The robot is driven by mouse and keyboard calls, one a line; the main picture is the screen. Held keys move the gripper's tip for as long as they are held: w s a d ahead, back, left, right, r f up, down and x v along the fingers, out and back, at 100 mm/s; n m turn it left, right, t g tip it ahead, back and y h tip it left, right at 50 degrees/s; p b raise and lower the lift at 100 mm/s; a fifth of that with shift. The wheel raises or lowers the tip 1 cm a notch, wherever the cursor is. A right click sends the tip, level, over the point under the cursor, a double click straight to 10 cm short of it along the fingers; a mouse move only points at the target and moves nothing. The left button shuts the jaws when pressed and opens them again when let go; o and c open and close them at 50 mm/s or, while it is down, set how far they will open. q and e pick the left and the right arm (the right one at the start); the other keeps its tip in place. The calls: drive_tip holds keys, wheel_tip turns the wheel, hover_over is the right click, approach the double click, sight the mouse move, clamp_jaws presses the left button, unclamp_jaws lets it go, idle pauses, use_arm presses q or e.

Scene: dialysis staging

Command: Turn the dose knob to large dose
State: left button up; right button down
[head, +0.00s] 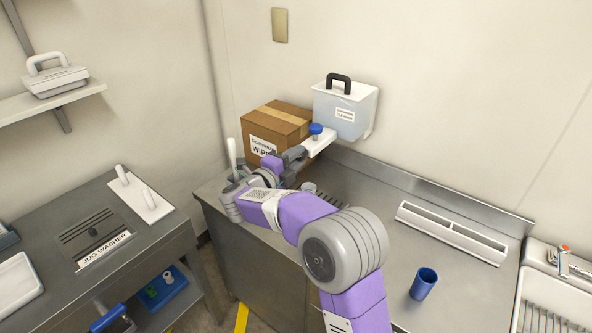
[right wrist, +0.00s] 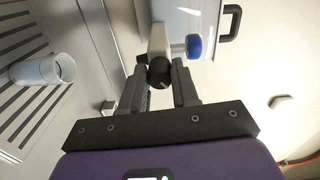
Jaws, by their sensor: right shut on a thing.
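The dispenser (head: 345,108) is a clear tank with a black handle, mounted on the back wall. A white arm (head: 319,143) with a blue button (head: 316,128) sticks out from its front. In the right wrist view a round black knob (right wrist: 159,72) sits at the end of that white arm, below the blue button (right wrist: 193,47). My right gripper (right wrist: 160,80) is shut on the black knob, one finger on each side. In the head view my right gripper (head: 300,152) is at the arm's front end, and the knob is hidden. I cannot read any dose marking.
A cardboard wipes box (head: 272,128) stands left of the dispenser. A pale cup (right wrist: 44,70) stands on a slotted drain surface below. A blue cup (head: 424,284) stands on the steel counter (head: 385,240) at right. A jug washer counter (head: 70,265) is at left.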

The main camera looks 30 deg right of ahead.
drive_tip(key=m+b, duration=0.2)
drive_tip(key=m, duration=0.1)
drive_tip(key=shift+f, duration=0.1)
drive_tip(key=shift+m, duration=2.3)
drive_tip(key=c, duration=0.8)
unclamp_jaws()
drive_tip(key=shift+c, duration=0.2)
